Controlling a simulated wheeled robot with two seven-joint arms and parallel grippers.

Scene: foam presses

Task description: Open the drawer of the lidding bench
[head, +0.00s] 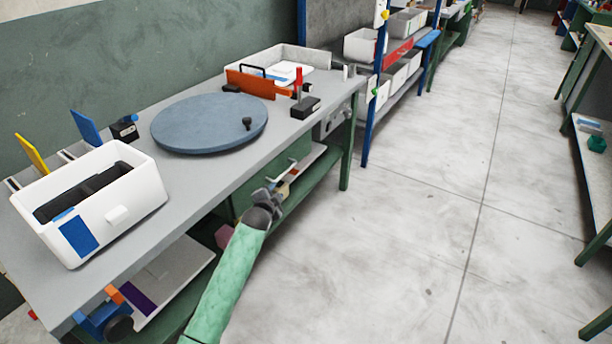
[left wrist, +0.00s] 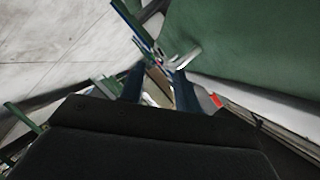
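The lidding bench (head: 200,175) has a grey top and green legs and stands along the left wall. Under its top is a green drawer unit (head: 243,190), partly hidden by my arm. A small metal bar like a handle (head: 283,168) shows by its front; I cannot tell whether the drawer is shut or slightly out. My left gripper (head: 277,191) is beside this front, below the bench edge. In the left wrist view its two dark fingers (left wrist: 160,85) are apart, with a pale bar-like piece (left wrist: 183,58) just beyond their tips. I see nothing clearly held. My right gripper is out of view.
On the bench stand a white bin (head: 140,200), a blue-grey round turntable (head: 190,130) and a white tray (head: 310,55) behind an orange piece. A lower shelf (head: 315,190) runs beneath. A blue-framed rack (head: 365,130) stands beyond. The floor to the right is clear.

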